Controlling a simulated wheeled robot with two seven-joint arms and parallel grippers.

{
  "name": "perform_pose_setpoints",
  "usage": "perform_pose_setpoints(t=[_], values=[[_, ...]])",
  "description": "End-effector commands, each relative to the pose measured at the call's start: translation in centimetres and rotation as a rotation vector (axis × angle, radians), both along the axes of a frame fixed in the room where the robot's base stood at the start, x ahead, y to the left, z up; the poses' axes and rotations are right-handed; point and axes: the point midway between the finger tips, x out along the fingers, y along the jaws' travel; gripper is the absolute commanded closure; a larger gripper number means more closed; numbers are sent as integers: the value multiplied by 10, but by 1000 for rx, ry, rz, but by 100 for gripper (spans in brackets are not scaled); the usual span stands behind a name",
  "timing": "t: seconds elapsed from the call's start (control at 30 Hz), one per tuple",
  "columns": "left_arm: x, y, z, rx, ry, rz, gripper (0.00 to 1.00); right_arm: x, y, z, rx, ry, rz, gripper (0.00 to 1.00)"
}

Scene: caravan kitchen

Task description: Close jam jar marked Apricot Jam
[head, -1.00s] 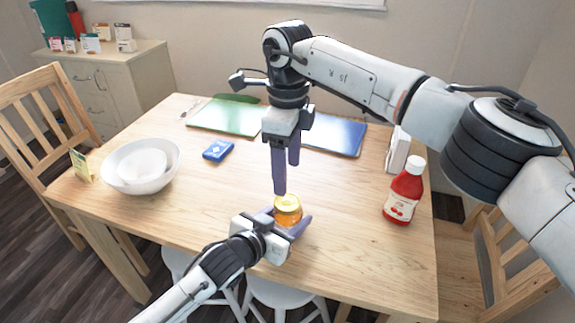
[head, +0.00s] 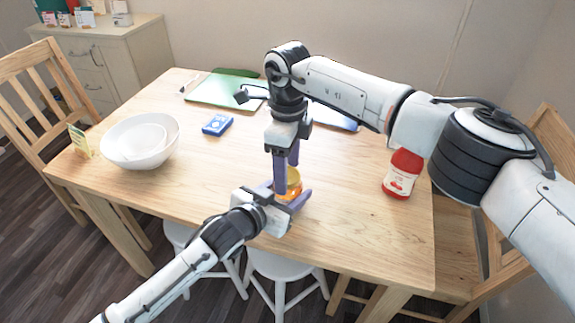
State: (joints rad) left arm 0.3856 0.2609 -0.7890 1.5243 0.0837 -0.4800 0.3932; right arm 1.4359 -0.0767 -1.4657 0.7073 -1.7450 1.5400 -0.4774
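The jam jar (head: 293,186), amber with a yellow-gold top, stands near the front of the table; its label cannot be read. My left gripper (head: 284,196) reaches in low from the front left, with its purple fingers on either side of the jar body, seemingly closed on it. My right gripper (head: 288,179) points straight down over the jar. Its two fingers are apart, with the tips down at the jar's top. The fingers hide part of the jar, so contact with the top cannot be made out.
The front right is clear.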

Motion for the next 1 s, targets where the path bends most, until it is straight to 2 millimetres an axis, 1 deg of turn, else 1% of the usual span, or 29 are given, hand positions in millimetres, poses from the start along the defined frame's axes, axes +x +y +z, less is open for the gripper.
perform_pose_setpoints(t=[0.03, 0.17, 0.2, 0.23, 0.47, 0.5, 0.57, 0.6, 0.63, 0.87, 1.0], values=[[0, 1, -1, 3, 2, 1, 100, 0, 0, 0, 0, 0, 0, 48], [0, 1, -1, 3, 2, 1, 100, 0, 0, 0, 0, 0, 0, 70], [0, 1, -1, 3, 2, 1, 100, 0, 0, 0, 0, 0, 0, 77], [0, 1, -1, 3, 2, 1, 100, 0, 0, 0, 0, 0, 0, 81], [0, 1, -1, 3, 2, 1, 100, 0, 0, 1, 0, 0, -3, 81], [0, 1, -1, 3, 2, 1, 100, 0, 0, 1, 0, 0, -3, 53], [0, 1, -1, 3, 2, 1, 100, 0, 0, 1, 0, 0, -3, 42], [0, 1, -1, 3, 2, 1, 100, 0, 0, 1, 0, 0, -3, 36], [0, 1, -1, 3, 2, 1, 100, 0, 0, 1, 0, 0, -3, 32], [0, 1, -1, 3, 2, 1, 100, 0, 0, 1, 0, 0, -3, 32], [0, 1, -1, 3, 2, 1, 100, 1, 0, 7, 0, -2, -3, 32]])
